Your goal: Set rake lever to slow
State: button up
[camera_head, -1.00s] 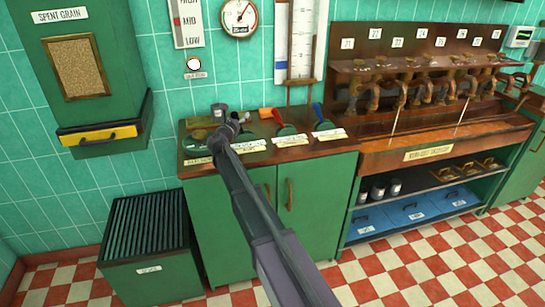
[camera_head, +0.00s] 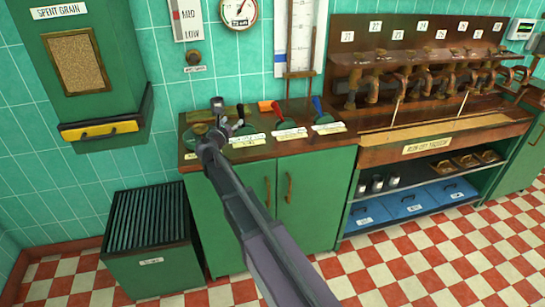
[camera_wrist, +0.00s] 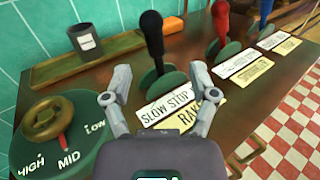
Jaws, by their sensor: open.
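The rake lever (camera_wrist: 153,42) has a black handle and rises from a green round base. It stands roughly upright in the wrist view; its exact setting is unclear. A label (camera_wrist: 167,107) reading "SLOW STOP" lies in front of the base, with a partly hidden yellow rake label (camera_wrist: 197,117) below it. My gripper (camera_wrist: 160,74) is open, one finger on each side of the lever's lower part in the picture, with no clear contact. In the head view, my gripper (camera_head: 228,128) is above the left part of the counter, near the lever.
A red lever (camera_wrist: 220,22) and a blue lever (camera_wrist: 265,8) stand to the right. A brass knob (camera_wrist: 42,122) on a green HIGH-MID-LOW dial is at left. A dark cup (camera_wrist: 86,43) stands behind. The wooden counter (camera_head: 290,146) has bare room in front.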

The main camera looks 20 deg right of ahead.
jog(key=s+d+f+m+g+y+p, duration=0.1)
jog(key=s+d+m+g+p, duration=0.4)
jog(key=s+m, duration=0.4)
jog(key=s+d+f+m+g+y+p, duration=0.1)
jog(key=s+d+m+g+p, duration=0.3)
jog(key=s+m, duration=0.5)
jog(key=shift+s+d+f+g+y+p, duration=0.4)
jog(key=shift+s+f+g+p, duration=0.15)
jog(key=shift+s, duration=0.55)
